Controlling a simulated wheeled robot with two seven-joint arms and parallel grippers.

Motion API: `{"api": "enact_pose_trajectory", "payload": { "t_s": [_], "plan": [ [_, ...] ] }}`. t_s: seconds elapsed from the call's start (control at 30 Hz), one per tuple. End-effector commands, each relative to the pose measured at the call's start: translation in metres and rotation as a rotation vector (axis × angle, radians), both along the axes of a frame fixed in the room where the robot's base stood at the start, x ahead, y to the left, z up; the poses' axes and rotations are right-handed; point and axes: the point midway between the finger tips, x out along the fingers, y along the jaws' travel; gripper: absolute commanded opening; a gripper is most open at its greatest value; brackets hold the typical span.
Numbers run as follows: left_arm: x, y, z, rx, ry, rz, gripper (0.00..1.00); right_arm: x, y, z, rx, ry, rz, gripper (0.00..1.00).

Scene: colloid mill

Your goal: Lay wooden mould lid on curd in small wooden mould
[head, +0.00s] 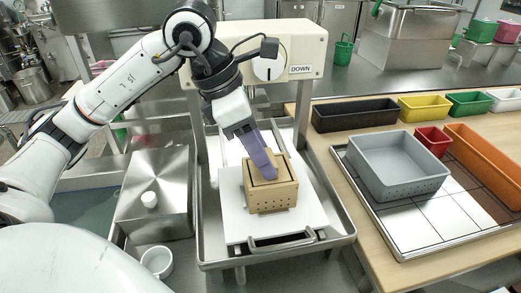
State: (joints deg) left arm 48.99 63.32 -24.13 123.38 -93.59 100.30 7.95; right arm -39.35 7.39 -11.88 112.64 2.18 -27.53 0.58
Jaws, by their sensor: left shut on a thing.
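The small wooden mould (271,200) stands upright on a white board (310,209) in the steel press tray. My left gripper (265,173), with purple fingers, reaches down into the mould's open top from above. It is shut on the wooden mould lid (263,182), which shows only in part inside the mould's rim. The fingers hide much of the lid, and the curd cannot be made out. I cannot tell whether the lid touches the curd. My right gripper is not in view.
The press head (297,50) marked DOWN overhangs behind the mould, with posts on both sides. A steel box (160,185) stands left of the tray. A grey perforated mould (398,165) and coloured bins stand on the right table.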

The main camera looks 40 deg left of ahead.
Motion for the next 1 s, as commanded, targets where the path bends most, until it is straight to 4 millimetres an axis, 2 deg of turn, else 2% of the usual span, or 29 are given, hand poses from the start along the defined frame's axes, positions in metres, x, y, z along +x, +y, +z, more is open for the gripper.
{"api": "enact_pose_trajectory", "payload": {
  "t_s": [0.3, 0.33, 0.47, 0.67, 0.77, 0.8, 1.0],
  "plan": [
    [0.0002, 0.0001, -0.0001, -0.001, -0.001, 0.0, 0.26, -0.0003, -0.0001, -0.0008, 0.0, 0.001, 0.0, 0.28],
    [0.0002, 0.0001, -0.0001, -0.001, -0.001, 0.0, 0.49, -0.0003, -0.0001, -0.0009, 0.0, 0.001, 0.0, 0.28],
    [0.0002, 0.0001, -0.0001, -0.001, -0.001, 0.0, 0.7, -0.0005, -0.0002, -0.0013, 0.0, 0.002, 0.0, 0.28],
    [0.0001, 0.0, -0.0002, -0.001, -0.001, 0.0, 0.7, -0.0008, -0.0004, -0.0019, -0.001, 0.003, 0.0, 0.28],
    [0.0001, 0.0001, -0.0003, 0.0, 0.0, 0.0, 0.86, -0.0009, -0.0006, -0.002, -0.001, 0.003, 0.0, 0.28],
    [0.0001, 0.0001, -0.0003, 0.0, 0.0, 0.0, 0.88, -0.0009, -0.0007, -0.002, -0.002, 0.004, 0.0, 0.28],
    [0.0, 0.0, -0.0003, 0.0, 0.0, 0.0, 0.88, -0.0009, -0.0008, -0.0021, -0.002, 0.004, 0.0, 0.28]
  ]
}}
